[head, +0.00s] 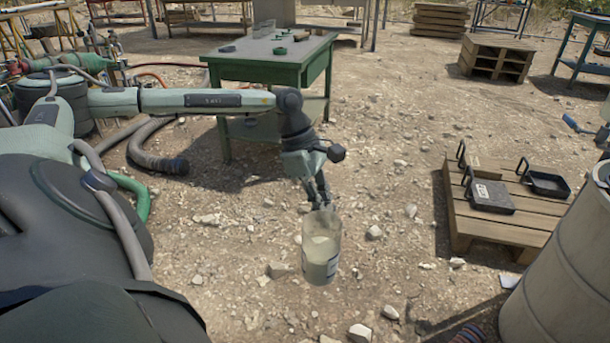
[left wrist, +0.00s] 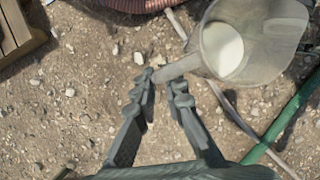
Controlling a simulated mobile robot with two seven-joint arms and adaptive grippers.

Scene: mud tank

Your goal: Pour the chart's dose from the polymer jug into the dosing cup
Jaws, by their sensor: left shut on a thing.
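The polymer jug (head: 321,262) is a clear vessel part-filled with pale milky liquid, with a dark label on its side. It hangs about upright above the gravel in the head view. My left gripper (head: 319,203) is shut on its handle; in the left wrist view the fingertips (left wrist: 165,84) close on the handle, and the jug (left wrist: 222,48) shows from above with liquid inside. Clear vessels (head: 264,28) stand at the back of the green table; I cannot tell whether one is the dosing cup. No chart is readable.
The green table (head: 268,52) stands beyond my left arm. A pallet (head: 500,224) with a dark case (head: 490,196) and an open black tray (head: 545,182) is to the right. A pale drum (head: 565,265) stands at the right edge. Hoses (head: 150,150) lie left; stony ground between is open.

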